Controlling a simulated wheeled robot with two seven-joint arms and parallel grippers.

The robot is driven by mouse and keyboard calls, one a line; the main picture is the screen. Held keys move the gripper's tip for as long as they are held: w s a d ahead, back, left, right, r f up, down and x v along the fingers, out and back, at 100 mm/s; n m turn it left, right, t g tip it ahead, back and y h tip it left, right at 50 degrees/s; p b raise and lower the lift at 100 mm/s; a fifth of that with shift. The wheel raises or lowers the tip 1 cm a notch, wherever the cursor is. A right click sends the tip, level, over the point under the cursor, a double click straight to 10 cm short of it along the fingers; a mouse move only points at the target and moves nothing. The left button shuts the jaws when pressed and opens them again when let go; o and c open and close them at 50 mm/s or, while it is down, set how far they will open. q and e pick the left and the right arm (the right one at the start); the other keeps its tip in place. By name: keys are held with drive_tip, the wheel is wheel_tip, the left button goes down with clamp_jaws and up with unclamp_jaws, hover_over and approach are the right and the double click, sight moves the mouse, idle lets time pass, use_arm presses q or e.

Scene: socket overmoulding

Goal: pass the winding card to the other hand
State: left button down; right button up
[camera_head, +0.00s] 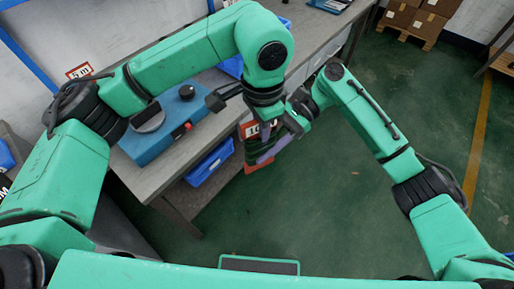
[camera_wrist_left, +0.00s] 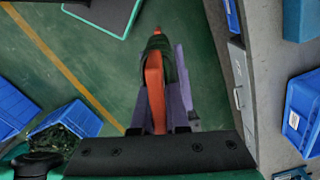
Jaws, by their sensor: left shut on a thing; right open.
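The winding card is orange-red with dark cord wound around it. In the head view its orange end (camera_head: 258,166) shows below my left gripper (camera_head: 263,150), near the bench's front edge. In the left wrist view the card (camera_wrist_left: 154,90) stands nearly edge-on between the purple fingers of my left gripper (camera_wrist_left: 160,105), which is shut on it. My right gripper (camera_head: 292,122) is open, close beside the card on its right in the head view. Its fingertips are partly hidden, and I cannot tell whether they touch the card.
A grey bench (camera_head: 222,135) carries a blue device (camera_head: 165,132) with a black knob. A blue bin (camera_head: 210,162) sits under the bench edge. Cardboard boxes (camera_head: 415,15) stand on a pallet far right. A dark mat (camera_head: 258,265) lies on the green floor, which is otherwise open below the grippers.

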drive_tip(key=shift+x, duration=0.8)
drive_tip(key=c, duration=0.7)
clamp_jaws()
use_arm(q)
drive_tip(key=shift+s+d, duration=0.1)
drive_tip(key=shift+d, duration=0.1)
use_arm(e)
drive_tip(key=shift+w+a+r, duration=0.1)
drive_tip(key=shift+a, duration=0.05)
use_arm(q)
drive_tip(key=c, duration=0.8)
unclamp_jaws()
drive_tip(key=shift+a, duration=0.1)
